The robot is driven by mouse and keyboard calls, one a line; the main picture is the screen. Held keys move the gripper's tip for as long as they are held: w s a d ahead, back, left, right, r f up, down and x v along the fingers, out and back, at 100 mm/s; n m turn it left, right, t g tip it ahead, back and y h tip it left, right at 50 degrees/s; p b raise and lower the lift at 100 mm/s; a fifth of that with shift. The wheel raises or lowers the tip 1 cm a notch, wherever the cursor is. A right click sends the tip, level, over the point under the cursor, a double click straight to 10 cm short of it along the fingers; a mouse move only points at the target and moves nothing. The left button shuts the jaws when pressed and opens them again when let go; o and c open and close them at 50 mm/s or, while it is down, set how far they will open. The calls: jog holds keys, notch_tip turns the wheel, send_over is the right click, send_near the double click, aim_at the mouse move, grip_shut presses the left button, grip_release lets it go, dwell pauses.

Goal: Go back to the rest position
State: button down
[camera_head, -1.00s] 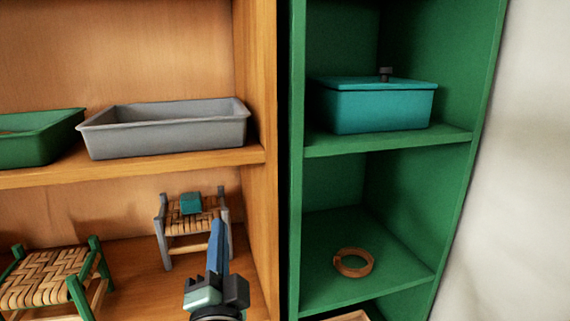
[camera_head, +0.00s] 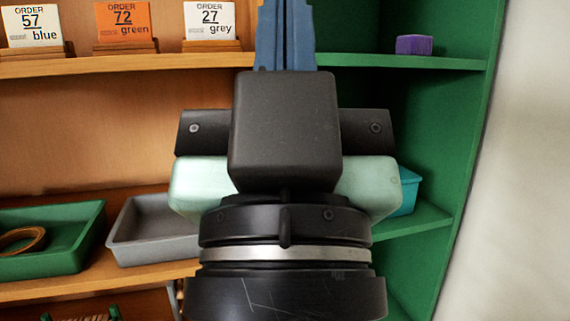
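My gripper (camera_head: 285,35) stands large and upright in the middle of the head view, close to the camera. Its blue fingers point up and lie side by side with only a thin dark line between them. They look shut, and no held thing shows. The top of the fingers reaches the picture's upper edge. My gripper body hides part of the shelves behind it.
Behind are a wooden shelf with a green tray (camera_head: 75,260) holding a brown ring (camera_head: 22,238), a grey tray (camera_head: 150,250) and order cards (camera_head: 123,22). The green shelf at right holds a purple block (camera_head: 414,45) and a partly hidden teal box (camera_head: 409,190).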

notch_tip(320, 180, up, 24)
jog(key=p, duration=2.2)
jog(key=shift+r, duration=0.25)
